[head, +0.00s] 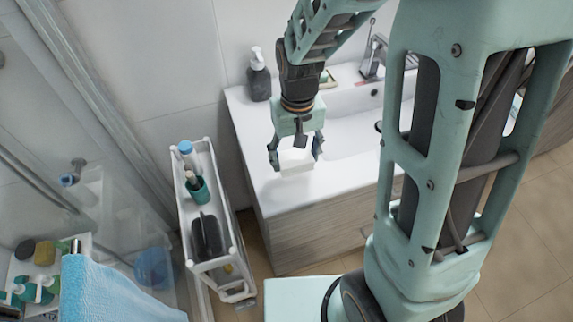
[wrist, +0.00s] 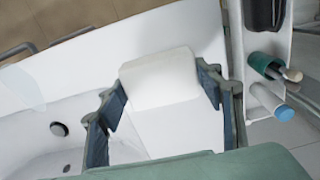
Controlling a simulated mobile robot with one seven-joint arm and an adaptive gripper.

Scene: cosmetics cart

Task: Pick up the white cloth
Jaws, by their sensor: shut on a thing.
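The white cloth (head: 296,160) is a small white block-like bundle held between the fingers of my gripper (head: 295,150), over the left front part of the sink counter in the head view. In the wrist view the cloth (wrist: 160,78) sits between the two fingertips of my gripper (wrist: 158,90), which is shut on it. The white counter (head: 262,135) lies under it. The cloth appears raised above the counter, though the exact gap is hard to tell.
A narrow white cart (head: 186,235) with a teal cup (head: 198,190) and a dark item (head: 207,237) stands left of the counter. A dark soap dispenser (head: 259,75) and a faucet (head: 374,55) are behind. A blue towel (head: 110,290) hangs at lower left.

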